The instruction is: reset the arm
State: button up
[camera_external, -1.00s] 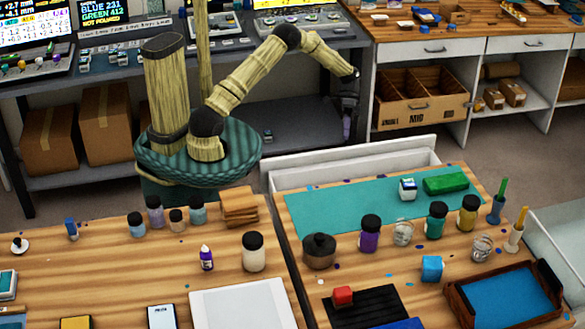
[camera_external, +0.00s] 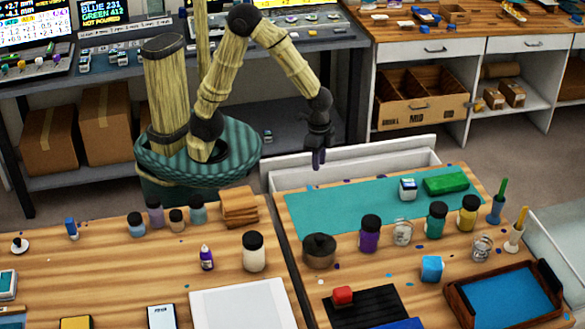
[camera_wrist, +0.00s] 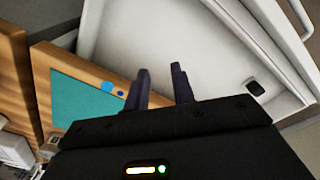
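My gripper (camera_external: 318,160) hangs from the bent arm, pointing down at the back edge of the right-hand table, near the white open-topped bin or drawer (camera_external: 352,172). In the wrist view my gripper (camera_wrist: 160,80) shows two dark fingers standing apart with nothing between them. They are over the white interior (camera_wrist: 200,50), beside the table edge. My arm rises from the base, bends at a high elbow and comes down to the right.
The right-hand table holds a teal mat (camera_external: 340,208), a green block (camera_external: 446,184), a brown lidded pot (camera_external: 319,251), several jars and a blue-lined tray (camera_external: 460,295). The left-hand table holds a white bottle (camera_external: 253,252) and a wooden stack (camera_external: 239,206). Shelves stand behind.

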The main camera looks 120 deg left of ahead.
jog(key=s+d+t, duration=0.2)
jog(key=s+d, duration=0.4)
jog(key=d, duration=0.4)
jog(key=w+p+v, duration=0.2)
jog(key=p+v, duration=0.6)
jog(key=w+d+r+p+v, duration=0.1)
jog(key=p+v, duration=0.6)
jog(key=v, duration=0.1)
jog(key=shift+w+r+y+p, duration=0.2)
jog(key=shift+r+y+p, duration=0.05)
jog(key=shift+y+p, duration=0.1)
jog(key=shift+a, duration=0.15)
jog(key=shift+o, duration=0.2)
